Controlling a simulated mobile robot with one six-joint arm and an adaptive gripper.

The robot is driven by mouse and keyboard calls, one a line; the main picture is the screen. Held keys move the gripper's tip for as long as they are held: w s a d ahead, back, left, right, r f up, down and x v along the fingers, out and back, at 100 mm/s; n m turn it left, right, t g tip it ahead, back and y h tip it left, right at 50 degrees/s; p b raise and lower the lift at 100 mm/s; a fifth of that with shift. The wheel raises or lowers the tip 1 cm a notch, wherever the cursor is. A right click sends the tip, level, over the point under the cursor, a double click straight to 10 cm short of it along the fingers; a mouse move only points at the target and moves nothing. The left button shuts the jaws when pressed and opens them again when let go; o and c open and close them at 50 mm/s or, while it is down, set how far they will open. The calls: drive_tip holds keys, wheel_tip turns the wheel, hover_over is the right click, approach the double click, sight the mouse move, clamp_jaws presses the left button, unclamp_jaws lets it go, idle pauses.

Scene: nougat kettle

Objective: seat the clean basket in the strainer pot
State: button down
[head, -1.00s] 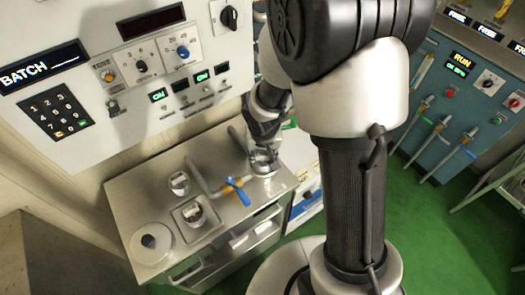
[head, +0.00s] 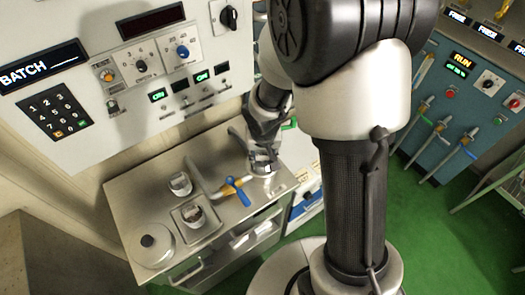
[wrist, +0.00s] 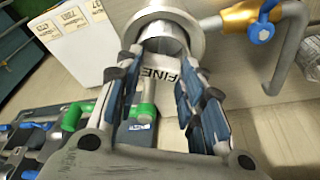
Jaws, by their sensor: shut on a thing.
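My gripper (wrist: 153,90) is shut on a basket with a white tag (wrist: 172,70) reading "FINE", upside down in the wrist view. The basket's grey metal body (wrist: 165,42) lies beyond the fingertips. It lines up with the round flanged rim of the strainer pot (wrist: 196,38); how deep it sits cannot be told. In the head view my gripper (head: 262,160) points down over the pot (head: 264,173) at the right end of the steel bench, and hides most of the basket.
The steel bench (head: 130,208) also holds a small container (head: 180,184), another in a square tray (head: 194,214), and a round lid (head: 152,244). A pipe with a blue valve handle (head: 238,190) runs close left of the pot. A control panel (head: 135,75) rises behind.

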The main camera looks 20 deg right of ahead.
drive_tip(key=shift+f+b, duration=1.35)
drive_tip(key=shift+b, duration=0.55)
idle(1.7)
idle(0.3)
drive_tip(key=c, duration=1)
unclamp_jaws()
drive_tip(key=shift+o, duration=0.4)
drive_tip(key=o, duration=0.4)
drive_tip(key=shift+r, duration=0.1)
drive_tip(key=shift+r+p, duration=3.25)
drive_tip(key=shift+r, duration=0.7)
